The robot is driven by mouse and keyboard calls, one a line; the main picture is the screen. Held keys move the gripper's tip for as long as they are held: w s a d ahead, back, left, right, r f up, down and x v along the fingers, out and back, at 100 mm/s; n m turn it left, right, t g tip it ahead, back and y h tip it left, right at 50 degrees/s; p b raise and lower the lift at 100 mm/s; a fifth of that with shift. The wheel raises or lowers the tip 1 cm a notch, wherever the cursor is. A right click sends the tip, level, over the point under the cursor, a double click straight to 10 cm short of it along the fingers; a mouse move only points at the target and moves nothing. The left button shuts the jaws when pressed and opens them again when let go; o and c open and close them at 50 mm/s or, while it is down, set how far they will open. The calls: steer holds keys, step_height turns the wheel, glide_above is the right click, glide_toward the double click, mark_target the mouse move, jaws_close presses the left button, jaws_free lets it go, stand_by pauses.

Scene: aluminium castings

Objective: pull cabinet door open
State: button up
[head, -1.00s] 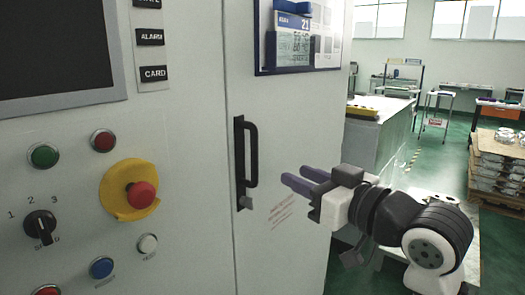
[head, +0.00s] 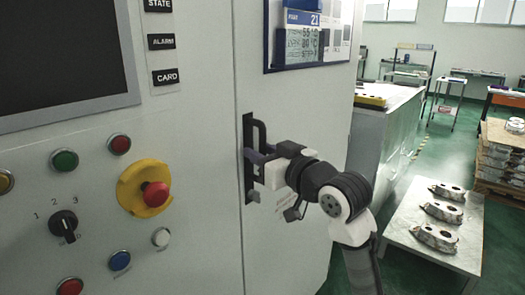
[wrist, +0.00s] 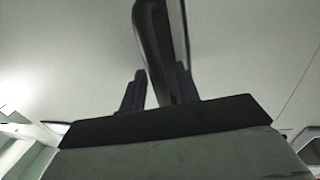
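The cabinet door (head: 290,235) is the pale grey panel right of a vertical seam, and it looks shut. Its black upright handle (head: 261,132) is near the seam; its lower part is partly hidden by my gripper. My gripper (head: 254,158) is at the handle, coming from the right. In the wrist view, the handle (wrist: 156,45) runs down between my two dark fingers (wrist: 158,92). A gap shows between the left finger and the handle; the right finger is close to it, and I cannot tell whether it touches.
Left of the seam is a control panel with a screen (head: 62,55), buttons and a red emergency stop (head: 155,195). A framed board (head: 308,32) hangs on the door above the handle. A low table (head: 400,228) with castings stands at right, with green floor around it.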

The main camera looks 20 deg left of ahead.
steer(key=shift+c, duration=0.4)
jaws_close()
steer(key=shift+d, duration=0.1)
